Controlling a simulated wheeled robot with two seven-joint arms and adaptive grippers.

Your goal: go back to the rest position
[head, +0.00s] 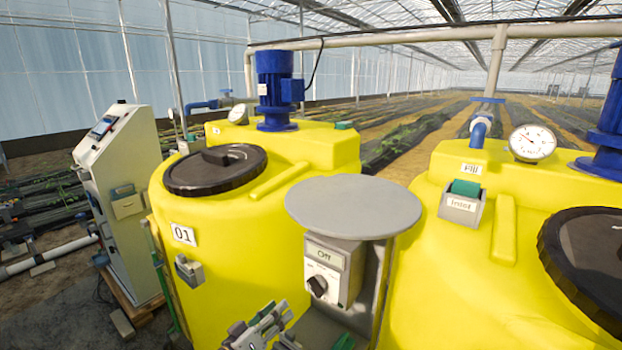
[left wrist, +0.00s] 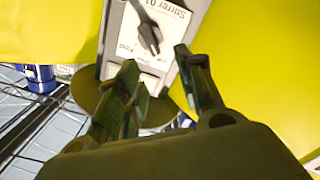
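My left gripper (head: 268,326) shows at the bottom of the head view, below and slightly left of the grey stirrer switch box (head: 341,262). In the left wrist view its two fingers (left wrist: 165,82) are spread with nothing between them. The box's black knob (head: 317,285) shows beyond the fingertips, apart from them, in the left wrist view (left wrist: 148,34), beside a label reading "Stirrer 01". A small display above the knob reads "Off" in the head view. My right gripper is in neither view.
A round grey plate (head: 353,206) overhangs the switch box. Yellow tank 01 (head: 235,290) stands on the left and another yellow tank (head: 440,290) on the right, close around the box. A control cabinet (head: 125,190) stands further left, with floor beside it.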

